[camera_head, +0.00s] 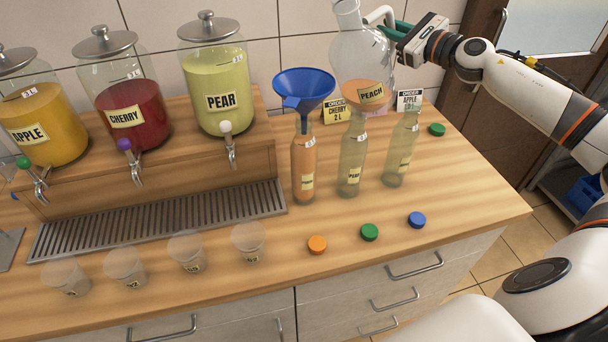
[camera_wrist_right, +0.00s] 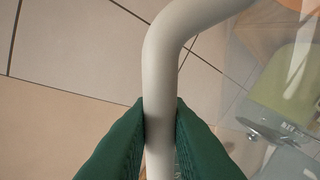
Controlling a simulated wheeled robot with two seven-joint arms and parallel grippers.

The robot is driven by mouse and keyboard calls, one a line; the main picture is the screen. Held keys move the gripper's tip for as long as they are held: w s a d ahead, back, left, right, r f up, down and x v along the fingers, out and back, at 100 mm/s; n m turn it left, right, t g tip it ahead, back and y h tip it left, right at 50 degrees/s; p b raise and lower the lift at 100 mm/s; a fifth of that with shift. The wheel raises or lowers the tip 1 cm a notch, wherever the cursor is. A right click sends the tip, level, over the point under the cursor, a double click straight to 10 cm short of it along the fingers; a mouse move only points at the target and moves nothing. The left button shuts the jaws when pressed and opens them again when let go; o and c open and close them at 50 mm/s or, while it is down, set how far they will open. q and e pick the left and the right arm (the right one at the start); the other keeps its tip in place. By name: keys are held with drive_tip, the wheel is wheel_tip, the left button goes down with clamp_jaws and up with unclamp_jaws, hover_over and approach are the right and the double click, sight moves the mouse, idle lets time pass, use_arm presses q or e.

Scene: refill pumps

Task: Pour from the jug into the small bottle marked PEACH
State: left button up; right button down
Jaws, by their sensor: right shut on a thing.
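The clear jug (camera_head: 352,56), labelled PEACH, has orange liquid low inside and looks upright behind the small bottles; I cannot tell whether it touches the counter. My right gripper (camera_head: 392,32) is shut on its pale handle. The wrist view shows the green fingers (camera_wrist_right: 160,125) on both sides of the handle (camera_wrist_right: 160,75). A small bottle (camera_head: 304,160) at left holds orange liquid, with a blue funnel (camera_head: 303,84) in its neck. A middle bottle (camera_head: 352,150) and a right bottle (camera_head: 402,140) stand beside it. The small bottle labels are too small to read. My left gripper is out of view.
Dispensers of apple (camera_head: 45,125), cherry (camera_head: 132,110) and pear (camera_head: 217,75) stand on a wooden riser behind a drip grate (camera_head: 160,220). Several cups (camera_head: 186,252) and loose caps (camera_head: 369,232) lie in front. Order cards (camera_head: 335,111) stand behind the bottles.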

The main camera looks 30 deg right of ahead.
drive_tip(key=shift+d+f+m, duration=0.1)
drive_tip(key=shift+m, duration=0.3)
drive_tip(key=d+m+p, duration=0.1)
drive_tip(key=d+r+m+p, duration=0.1)
drive_tip(key=d+m, duration=0.1)
drive_tip(key=w+d+r+m+p, duration=0.1)
drive_tip(key=d, duration=0.1)
drive_tip(key=shift+p, duration=0.3)
idle(0.3)
